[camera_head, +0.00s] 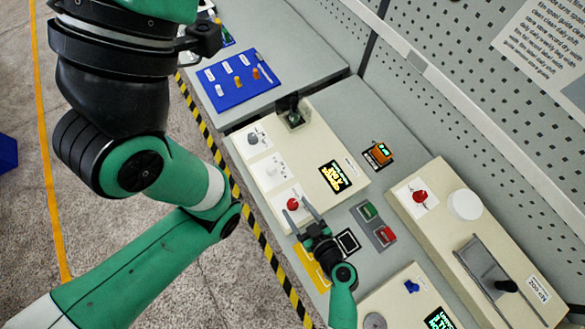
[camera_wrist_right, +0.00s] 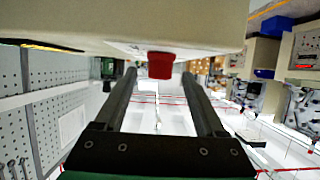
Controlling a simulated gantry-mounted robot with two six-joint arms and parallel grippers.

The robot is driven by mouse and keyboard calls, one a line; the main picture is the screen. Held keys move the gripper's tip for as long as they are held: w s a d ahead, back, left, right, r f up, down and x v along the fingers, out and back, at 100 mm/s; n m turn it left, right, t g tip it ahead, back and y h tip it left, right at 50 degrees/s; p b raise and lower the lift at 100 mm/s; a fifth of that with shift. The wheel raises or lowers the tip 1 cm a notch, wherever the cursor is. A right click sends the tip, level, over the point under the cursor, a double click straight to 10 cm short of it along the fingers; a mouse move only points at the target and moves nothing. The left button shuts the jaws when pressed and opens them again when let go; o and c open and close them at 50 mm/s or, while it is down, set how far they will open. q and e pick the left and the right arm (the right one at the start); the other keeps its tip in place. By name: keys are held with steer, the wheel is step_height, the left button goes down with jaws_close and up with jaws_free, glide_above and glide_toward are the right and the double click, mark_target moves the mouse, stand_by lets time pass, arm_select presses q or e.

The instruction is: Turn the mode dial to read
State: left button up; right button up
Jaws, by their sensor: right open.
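A red dial knob (camera_head: 292,204) sits on a white plate at the front end of a cream console (camera_head: 310,150). Which knob is the mode dial cannot be told, as the labels are too small to read. My right gripper (camera_head: 295,206) is open, its two fingertips around the red knob with no visible contact. In the right wrist view the red knob (camera_wrist_right: 160,65) shows between the tips of the open fingers (camera_wrist_right: 159,73), with a gap on each side. My left gripper is not in view.
The console also has a grey knob (camera_head: 253,139), a white knob (camera_head: 272,170) and a lit display (camera_head: 336,176). Green and red buttons (camera_head: 377,222) lie to the right. Another console (camera_head: 445,215) with a red knob (camera_head: 419,196) stands farther right. A blue board (camera_head: 238,82) lies at the back.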

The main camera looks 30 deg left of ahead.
mark_target(295, 207)
steer(key=x, duration=0.3)
steer(key=shift+a+b, duration=0.15)
steer(key=shift+b, duration=0.25)
jaws_close()
